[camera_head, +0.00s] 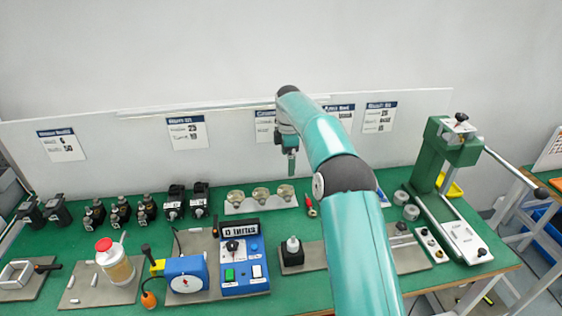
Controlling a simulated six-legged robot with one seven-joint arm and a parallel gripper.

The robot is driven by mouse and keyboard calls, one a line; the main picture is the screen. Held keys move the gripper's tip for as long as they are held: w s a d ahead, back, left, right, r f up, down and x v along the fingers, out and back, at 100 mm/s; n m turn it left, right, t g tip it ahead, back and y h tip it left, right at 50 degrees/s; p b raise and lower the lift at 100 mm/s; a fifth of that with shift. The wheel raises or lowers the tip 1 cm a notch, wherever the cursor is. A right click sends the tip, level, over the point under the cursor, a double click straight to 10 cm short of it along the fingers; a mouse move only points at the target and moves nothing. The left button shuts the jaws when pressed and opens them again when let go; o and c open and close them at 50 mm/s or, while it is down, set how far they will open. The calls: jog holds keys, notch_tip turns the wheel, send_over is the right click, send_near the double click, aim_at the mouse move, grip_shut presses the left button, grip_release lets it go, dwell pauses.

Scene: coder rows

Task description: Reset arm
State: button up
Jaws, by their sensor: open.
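My teal arm reaches from the bottom right of the head view up over the green workbench (120,222). My gripper (291,172) hangs at the arm's far end, pointing down above the back of the bench. It is open, and I see nothing held in it. It is small in view and partly beside the arm's bend. Below it, a row of round metal parts (261,195) sits on a light plate, apart from the gripper.
A blue control box (241,262), a blue round-dialled device (187,274) and a red-capped bottle (114,262) stand at the front. Several black motors (121,209) line the back left. A green press (447,155) stands right. A white labelled panel (110,147) backs the bench.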

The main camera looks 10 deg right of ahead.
jog(key=s+a+r+m+t, duration=0.25)
jog(key=s+r+m, duration=0.55)
jog(key=s+r, duration=1.15)
jog(key=s+f+m+t, duration=0.1)
jog(key=s+f+m, duration=0.1)
jog(key=s, duration=0.7)
jog(key=s+d+f+m+t, duration=0.1)
jog(key=s+m, duration=0.3)
jog(key=s, duration=0.5)
jog(key=s+d+f+m+t, duration=0.1)
jog(key=s+f+m, duration=0.3)
jog(key=s, duration=0.4)
jog(key=shift+s+d, duration=0.2)
jog(key=shift+s, duration=0.2)
jog(key=shift+f, duration=0.1)
